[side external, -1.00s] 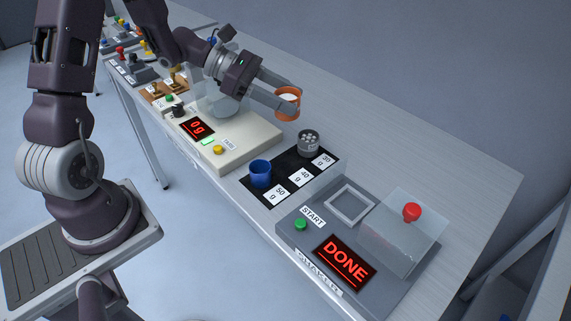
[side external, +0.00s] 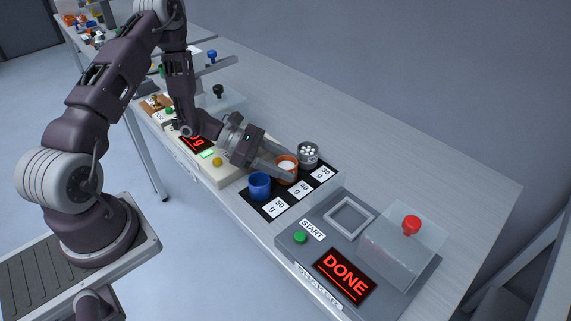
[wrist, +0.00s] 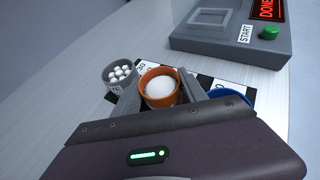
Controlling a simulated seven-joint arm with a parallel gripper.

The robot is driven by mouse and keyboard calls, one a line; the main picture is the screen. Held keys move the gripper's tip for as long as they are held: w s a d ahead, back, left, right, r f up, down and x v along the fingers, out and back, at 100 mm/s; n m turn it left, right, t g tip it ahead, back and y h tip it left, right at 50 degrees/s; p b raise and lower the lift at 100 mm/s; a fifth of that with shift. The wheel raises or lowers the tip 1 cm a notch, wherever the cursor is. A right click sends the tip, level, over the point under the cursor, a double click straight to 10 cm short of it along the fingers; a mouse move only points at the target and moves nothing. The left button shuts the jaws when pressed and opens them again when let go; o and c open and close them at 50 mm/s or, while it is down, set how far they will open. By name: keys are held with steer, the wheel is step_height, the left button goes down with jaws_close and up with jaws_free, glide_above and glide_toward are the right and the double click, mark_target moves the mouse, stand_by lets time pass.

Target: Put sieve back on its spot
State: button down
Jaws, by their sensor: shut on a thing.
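My gripper (side external: 283,172) is shut on an orange cup (side external: 286,178) with white contents. It holds the cup upright over or on the black mat (side external: 257,203), level with the 40 g label (side external: 300,188), between the blue cup and the grey cup. In the wrist view the orange cup (wrist: 159,105) sits between the two fingers (wrist: 160,87). I cannot tell whether its base touches the mat. I cannot tell which thing is the sieve. The grey cup (side external: 308,155) has white round spots in its top.
The blue cup (side external: 260,186) stands close on the near side, by the 50 g label. A grey shaker (side external: 325,228) reading DONE, with a green START button (side external: 299,237) and a clear cover (side external: 400,247), stands to the right. The scale (side external: 222,174) is behind my gripper.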

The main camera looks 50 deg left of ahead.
steer(key=shift+f, duration=0.1)
steer(key=c, duration=0.9)
jaws_free()
steer(key=v, duration=1.1)
steer(key=shift+s+a+r, duration=0.2)
steer(key=shift+r, duration=0.15)
steer(key=s+d+r+m+g+y, duration=0.3)
steer(key=s+d+r+m+g, duration=0.5)
steer(key=d+r+m, duration=0.65)
steer(key=s+a+r+m+t+y, duration=0.3)
steer(key=s+r+m+t+y, duration=0.3)
steer(key=s+m, duration=0.4)
steer(key=shift+s+r+m+y, duration=0.3)
steer(key=shift+s+m+y, duration=0.05)
steer(key=shift+s+y, duration=0.5)
